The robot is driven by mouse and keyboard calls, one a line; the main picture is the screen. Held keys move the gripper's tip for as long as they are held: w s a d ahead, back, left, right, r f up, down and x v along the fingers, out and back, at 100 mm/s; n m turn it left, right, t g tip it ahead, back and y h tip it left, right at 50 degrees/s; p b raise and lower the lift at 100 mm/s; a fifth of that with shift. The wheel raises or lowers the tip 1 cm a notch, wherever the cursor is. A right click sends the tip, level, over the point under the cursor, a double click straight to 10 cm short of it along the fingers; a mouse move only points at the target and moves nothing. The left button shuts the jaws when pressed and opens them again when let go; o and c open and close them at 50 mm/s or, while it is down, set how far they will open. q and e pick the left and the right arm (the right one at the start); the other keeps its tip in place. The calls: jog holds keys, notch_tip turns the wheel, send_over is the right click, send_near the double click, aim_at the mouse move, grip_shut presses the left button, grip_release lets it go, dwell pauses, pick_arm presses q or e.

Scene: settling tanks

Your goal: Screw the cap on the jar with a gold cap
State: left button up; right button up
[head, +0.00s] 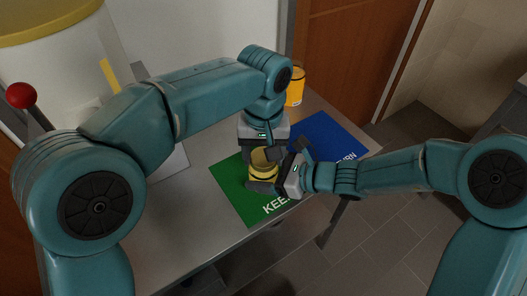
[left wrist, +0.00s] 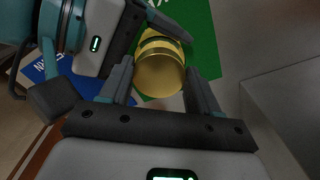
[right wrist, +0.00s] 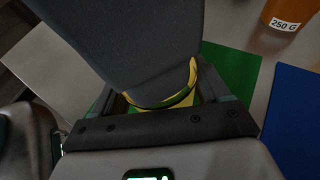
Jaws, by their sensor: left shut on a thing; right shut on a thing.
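The gold cap (left wrist: 160,76) shows large in the left wrist view, between the fingers of my left gripper (left wrist: 160,82). My left gripper (head: 264,147) reaches down from above and is shut on the cap. The jar (head: 263,168) stands over the green mat in the head view, its body partly covered by the grippers. My right gripper (head: 274,176) comes from the right and is shut on the jar's side. In the right wrist view my left gripper hides most of the jar and cap. I cannot tell how tightly the cap sits.
The green mat (head: 232,187) and the blue mat (head: 325,131) lie side by side on the grey table (head: 180,215). An orange container (head: 295,88) stands behind; its label reads 250 G in the right wrist view (right wrist: 285,22). A red-knobbed lever (head: 21,96) is at far left.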

pick_arm(q)
jog(key=shift+a+f, duration=0.15)
jog(key=shift+f, duration=0.6)
pick_arm(e)
jog(key=shift+s+a+r, duration=0.1)
pick_arm(q)
jog(key=o, duration=0.7)
jog(key=shift+o, duration=1.2)
jog(key=shift+r, duration=0.1)
pick_arm(e)
grip_shut()
pick_arm(q)
jog(key=r+n, duration=0.4)
jog(key=r, duration=0.1)
jog(key=r+n, duration=0.2)
jog(key=r, duration=0.1)
jog(key=shift+w+r+n, duration=0.2)
jog(key=shift+w+n, duration=0.05)
jog(key=shift+n, duration=0.15)
jog(key=shift+w, duration=0.1)
